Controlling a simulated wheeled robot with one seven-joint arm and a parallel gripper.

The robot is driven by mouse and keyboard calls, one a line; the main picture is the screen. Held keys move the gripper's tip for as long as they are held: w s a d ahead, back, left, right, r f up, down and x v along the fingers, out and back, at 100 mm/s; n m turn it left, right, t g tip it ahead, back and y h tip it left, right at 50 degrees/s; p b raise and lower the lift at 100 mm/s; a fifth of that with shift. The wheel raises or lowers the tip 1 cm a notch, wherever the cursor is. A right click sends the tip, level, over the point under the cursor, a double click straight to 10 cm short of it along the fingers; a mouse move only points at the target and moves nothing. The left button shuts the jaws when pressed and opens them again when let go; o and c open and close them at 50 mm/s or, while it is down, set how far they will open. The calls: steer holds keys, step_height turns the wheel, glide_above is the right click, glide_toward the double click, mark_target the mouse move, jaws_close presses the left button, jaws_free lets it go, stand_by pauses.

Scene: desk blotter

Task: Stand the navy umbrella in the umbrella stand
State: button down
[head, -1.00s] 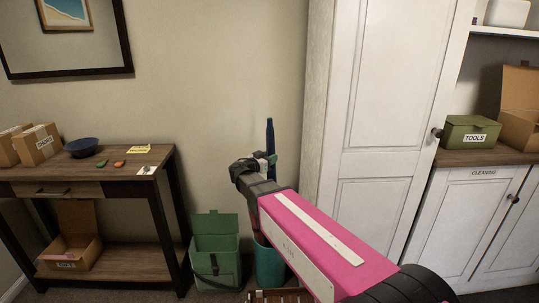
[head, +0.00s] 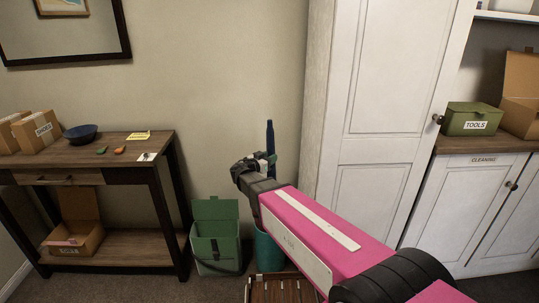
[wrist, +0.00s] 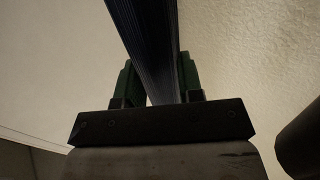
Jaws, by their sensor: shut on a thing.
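The navy umbrella (head: 270,136) stands upright in the head view, its top rising above my gripper (head: 268,163). In the wrist view the umbrella (wrist: 150,45) runs between the two green fingers of my gripper (wrist: 160,85), which is shut on it. The teal umbrella stand (head: 267,252) is on the floor below, between the green box and the white cupboard. My pink arm hides much of the stand and the lower part of the umbrella, so I cannot tell whether the umbrella's tip is inside the stand.
A green lidded box (head: 216,235) stands left of the stand. A brown slatted thing (head: 272,289) is in front of it. A wooden console table (head: 110,150) is at left, a white cupboard (head: 375,120) at right. The wall is close behind.

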steer(key=shift+f, duration=1.55)
steer(key=c, duration=0.7)
jaws_free()
steer(key=v, duration=1)
steer(key=shift+s+a+f, duration=0.1)
steer(key=shift+s+a, duration=0.15)
steer(key=shift+s, duration=0.05)
